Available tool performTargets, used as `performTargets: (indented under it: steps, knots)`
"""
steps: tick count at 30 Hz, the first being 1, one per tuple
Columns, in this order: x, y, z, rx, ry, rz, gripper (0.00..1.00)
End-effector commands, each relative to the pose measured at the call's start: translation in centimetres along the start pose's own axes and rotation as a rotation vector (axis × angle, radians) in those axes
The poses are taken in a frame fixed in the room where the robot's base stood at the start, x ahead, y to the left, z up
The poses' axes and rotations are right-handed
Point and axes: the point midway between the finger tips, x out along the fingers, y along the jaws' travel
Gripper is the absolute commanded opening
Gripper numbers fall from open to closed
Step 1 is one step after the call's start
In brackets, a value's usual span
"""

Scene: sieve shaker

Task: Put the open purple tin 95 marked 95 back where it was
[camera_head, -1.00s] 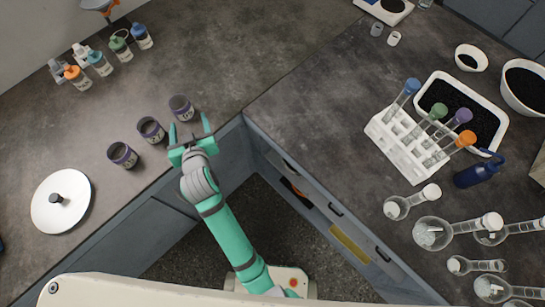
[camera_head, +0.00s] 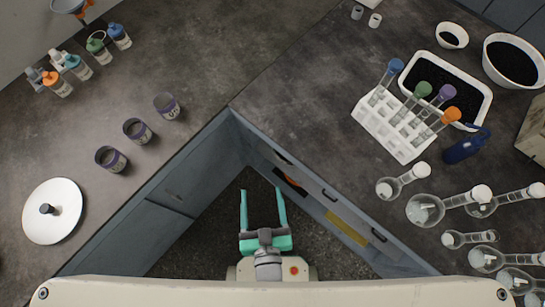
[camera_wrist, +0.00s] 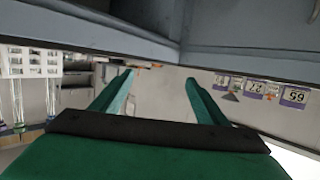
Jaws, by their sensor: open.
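Three purple-banded tins stand upright in a row on the left counter: a rear one (camera_head: 168,106), a middle one (camera_head: 137,131) and a front one (camera_head: 111,159). Their tops look dark and open. Their numbers are too small to read in the head view. In the wrist view, which shows the scene upside down, the tin marked 95 (camera_wrist: 295,97) is the rightmost and largest; by that order it seems to be the front one. My gripper (camera_head: 263,193) is open and empty, over the floor between the counters, well apart from the tins. It also shows in the wrist view (camera_wrist: 160,76).
Several bottles (camera_head: 75,68) stand behind. The right counter (camera_head: 300,95) holds a tube rack (camera_head: 393,125), a tray of dark grains (camera_head: 482,92) and flasks. Counter fronts edge the floor gap.

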Motion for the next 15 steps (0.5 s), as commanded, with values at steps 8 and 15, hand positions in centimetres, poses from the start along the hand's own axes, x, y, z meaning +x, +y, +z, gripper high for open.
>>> performTargets:
  steps: [8, 15]
  knots:
    - [-6.4, 2.0, -1.3, 0.024, 0.026, 0.101, 0.67]
    - [-7.4, 2.3, -1.8, 0.026, 0.035, 0.119, 0.67]
